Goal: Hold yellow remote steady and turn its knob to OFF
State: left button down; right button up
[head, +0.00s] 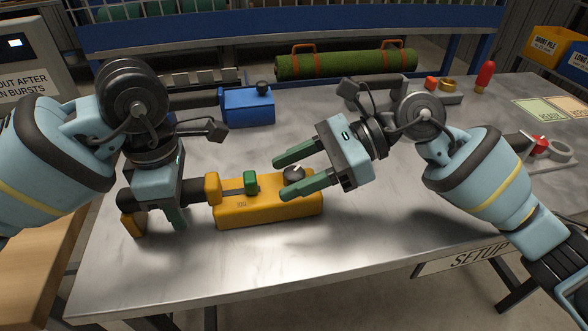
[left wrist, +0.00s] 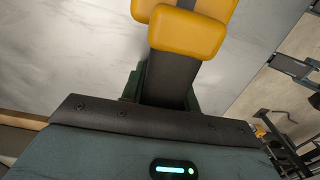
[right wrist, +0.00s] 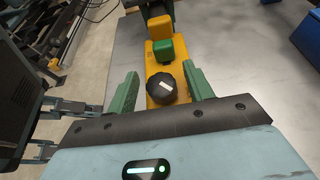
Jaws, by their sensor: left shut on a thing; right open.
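The yellow remote (head: 268,210) lies on the metal table, with a dark handle to its left, a green button (head: 250,183) and a black knob (head: 293,173) on top. In the right wrist view the knob (right wrist: 161,88) carries a white mark. My left gripper (head: 172,212) is shut on the remote's dark handle; this handle (left wrist: 172,75) also shows in the left wrist view. My right gripper (head: 283,176) is open, its green fingers either side of the knob; in the right wrist view the fingers (right wrist: 162,88) stand apart from it. The lettering by the knob is unreadable.
A blue box (head: 248,107) with a black knob stands behind the remote. A green turf roll (head: 345,64) with orange straps lies at the back. A red-and-white item (head: 540,145) and tape roll (head: 560,150) lie at right. The table front is clear.

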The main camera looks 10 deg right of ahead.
pick_arm(q)
jog(key=shift+f, duration=0.2)
pick_arm(e)
jog(key=shift+c, duration=0.2)
pick_arm(q)
jog(key=shift+a, duration=0.1)
pick_arm(e)
jog(key=c, duration=0.9)
jog(key=shift+c, duration=0.2)
jog(key=shift+f+m+t, duration=0.1)
jog(key=shift+m+t, duration=0.2)
jog(key=shift+t, duration=0.1)
jog(key=shift+m+t, duration=0.8)
jog(key=shift+t, duration=0.2)
jog(key=m+t+h, duration=0.2)
jog(key=m+t, duration=0.1)
jog(key=t, duration=0.1)
jog(key=shift+s+a+m, duration=0.1)
jog(key=shift+m, duration=0.2)
jog(key=shift+f+m+t+h, duration=0.1)
jog(key=shift+m+t+h, duration=0.8)
jog(key=shift+m+t, duration=0.4)
jog(key=shift+m, duration=0.4)
